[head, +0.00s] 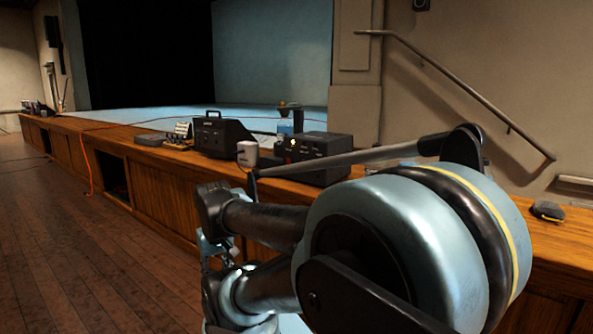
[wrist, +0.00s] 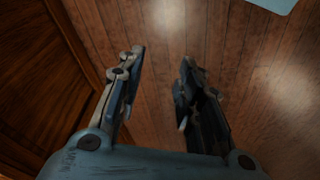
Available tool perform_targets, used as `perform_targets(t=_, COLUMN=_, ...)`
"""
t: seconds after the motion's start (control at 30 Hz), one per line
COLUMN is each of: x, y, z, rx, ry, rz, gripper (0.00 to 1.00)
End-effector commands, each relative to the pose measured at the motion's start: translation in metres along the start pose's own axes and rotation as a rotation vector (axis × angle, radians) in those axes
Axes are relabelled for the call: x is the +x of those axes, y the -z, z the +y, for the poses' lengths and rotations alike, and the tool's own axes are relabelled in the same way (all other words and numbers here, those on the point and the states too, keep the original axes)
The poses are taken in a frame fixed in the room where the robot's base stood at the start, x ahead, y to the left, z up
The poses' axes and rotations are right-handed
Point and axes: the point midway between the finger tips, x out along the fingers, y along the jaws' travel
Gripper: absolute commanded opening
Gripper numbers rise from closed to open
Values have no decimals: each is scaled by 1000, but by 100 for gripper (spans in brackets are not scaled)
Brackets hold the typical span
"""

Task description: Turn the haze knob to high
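A black box (head: 313,157) with small controls on its front stands on the wooden stage-front ledge, behind my arm in the head view. A black machine with a top handle (head: 221,134) stands to its left. The labels are too small to read, so I cannot tell which one carries the haze knob. In the wrist view my gripper (wrist: 161,58) is open and empty, its two fingers apart above the wooden floor. It is away from both devices. In the head view my arm hides much of the lower middle.
A white cup-like item (head: 247,153) stands between the two devices. A flat grey box (head: 150,139) lies farther left on the ledge (head: 110,134). An orange cable (head: 87,170) hangs over the front. A small dark object (head: 548,211) lies at right. The floor at left is clear.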

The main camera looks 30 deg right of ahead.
Motion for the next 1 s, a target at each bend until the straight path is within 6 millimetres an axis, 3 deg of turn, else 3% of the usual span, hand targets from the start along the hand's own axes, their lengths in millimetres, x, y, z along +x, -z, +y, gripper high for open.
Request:
perform_targets(t=0.03, x=0, y=0, z=0, rx=0, ry=0, rz=0, gripper=33)
perform_targets(t=0.1, x=-2, y=-1, z=0, rx=-2, ry=-2, rz=4, gripper=44)
perform_targets(t=0.2, x=-7, y=-3, z=5, rx=-28, ry=-19, rz=19, gripper=44)
perform_targets(t=0.33, x=-10, y=18, z=25, rx=-127, ry=-90, rz=37, gripper=44)
perform_targets(t=0.67, x=-28, y=95, z=112, rx=-598, ry=-418, rz=23, gripper=44)
perform_targets(t=1.0, x=-52, y=172, z=199, rx=-1115, ry=-751, rz=-187, gripper=44)
